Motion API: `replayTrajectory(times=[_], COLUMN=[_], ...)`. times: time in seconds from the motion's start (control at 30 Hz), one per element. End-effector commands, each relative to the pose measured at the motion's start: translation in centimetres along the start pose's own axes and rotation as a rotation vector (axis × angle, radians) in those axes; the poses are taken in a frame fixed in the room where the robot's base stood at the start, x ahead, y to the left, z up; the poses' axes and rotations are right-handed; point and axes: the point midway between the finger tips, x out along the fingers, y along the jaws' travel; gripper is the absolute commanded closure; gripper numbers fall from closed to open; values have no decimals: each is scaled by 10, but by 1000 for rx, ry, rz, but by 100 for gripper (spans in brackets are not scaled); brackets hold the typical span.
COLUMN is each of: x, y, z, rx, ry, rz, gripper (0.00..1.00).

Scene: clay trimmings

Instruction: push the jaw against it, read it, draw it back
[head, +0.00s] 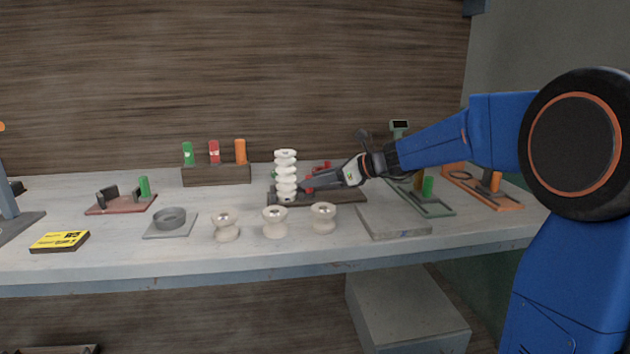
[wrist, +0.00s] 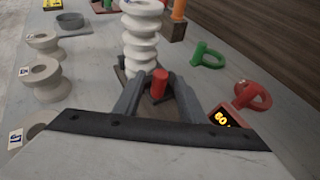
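A white ribbed column (head: 285,175) stands upright on a dark base (head: 345,196) at the middle of the bench; it also shows in the wrist view (wrist: 140,40). A red peg (wrist: 159,84), apparently the handle of the sliding jaw, stands to its right, close to the column. My gripper (head: 312,184) is low over the base, right of the column. In the wrist view my gripper (wrist: 158,90) has its fingers either side of the red peg, with gaps showing, so it looks open. The jaw's contact with the column is hidden.
A red ring piece (wrist: 252,96) with a partly covered yellow-digit display lies behind the base. A green ring (wrist: 207,56) lies near it. Three white spools (head: 275,222) and a grey slab (head: 393,221) stand in front. Green (head: 435,207) and orange (head: 492,195) fixtures stand right.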

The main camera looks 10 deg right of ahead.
Motion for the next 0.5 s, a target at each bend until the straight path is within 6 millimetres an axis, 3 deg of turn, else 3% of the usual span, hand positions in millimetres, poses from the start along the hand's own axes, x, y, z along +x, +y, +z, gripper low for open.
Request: replayTrajectory(times=[0.33, 0.37, 0.5], x=[4, 4, 4], y=[0, 0, 0], z=[0, 0, 0], rx=[-1, -1, -1], ry=[0, 0, 0], rz=[0, 0, 0], gripper=[63, 65, 99])
